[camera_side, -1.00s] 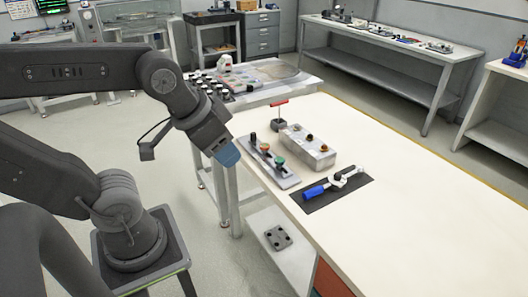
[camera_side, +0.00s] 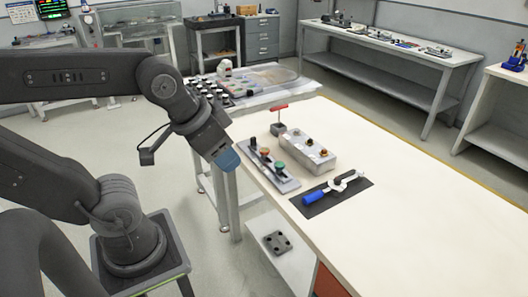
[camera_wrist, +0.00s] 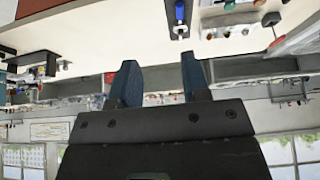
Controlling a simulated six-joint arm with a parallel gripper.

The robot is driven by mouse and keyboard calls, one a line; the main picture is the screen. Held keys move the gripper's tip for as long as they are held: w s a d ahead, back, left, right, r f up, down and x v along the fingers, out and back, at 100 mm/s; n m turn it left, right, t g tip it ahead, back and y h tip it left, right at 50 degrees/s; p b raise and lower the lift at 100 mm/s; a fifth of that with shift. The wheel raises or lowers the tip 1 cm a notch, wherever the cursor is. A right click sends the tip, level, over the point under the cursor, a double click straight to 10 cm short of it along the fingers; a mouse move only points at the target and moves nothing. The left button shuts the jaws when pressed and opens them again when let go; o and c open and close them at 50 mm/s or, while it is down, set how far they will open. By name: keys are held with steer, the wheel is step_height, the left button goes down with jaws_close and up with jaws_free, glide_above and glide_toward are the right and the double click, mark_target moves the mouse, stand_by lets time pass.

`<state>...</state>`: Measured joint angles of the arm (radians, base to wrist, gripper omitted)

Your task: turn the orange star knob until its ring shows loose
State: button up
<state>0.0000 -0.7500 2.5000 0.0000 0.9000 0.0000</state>
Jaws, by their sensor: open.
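The orange star knob (camera_side: 265,153) stands on a narrow grey plate (camera_side: 287,184) near the table's left edge, between a black knob (camera_side: 253,144) and a green knob (camera_side: 280,167). Its ring is too small to read. My gripper (camera_side: 228,160) is left of the plate and apart from it, in the air at the table edge. The wrist view shows its two blue fingers spread with nothing between them, so my gripper (camera_wrist: 160,78) is open. I cannot surely pick out the orange knob in the wrist view.
A grey box with small knobs (camera_side: 310,155) stands just right of the plate. A red-handled tool (camera_side: 279,120) is behind it. A blue-handled tool (camera_side: 330,189) lies on a black mat (camera_side: 360,187) in front. The table's right side is clear.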

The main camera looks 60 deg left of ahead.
steer(key=shift+o, duration=0.2)
steer(key=shift+o, duration=0.8)
steer(key=shift+w+a+r, duration=0.1)
steer(key=shift+o, duration=1.1)
steer(key=w+a+r+g, duration=0.1)
steer(key=w+a, duration=0.3)
steer(key=w, duration=0.5)
steer(key=shift+a+r+m+y, duration=0.2)
steer(key=shift+r+m+y, duration=0.1)
steer(key=shift+r, duration=0.4)
steer(key=m+g, duration=0.2)
steer(key=g, duration=0.3)
glide_above(264, 150)
step_height(264, 150, down, 15)
step_height(264, 150, down, 14)
steer(key=shift+w+r, duration=0.1)
steer(key=shift+r, duration=0.05)
steer(key=c, duration=0.9)
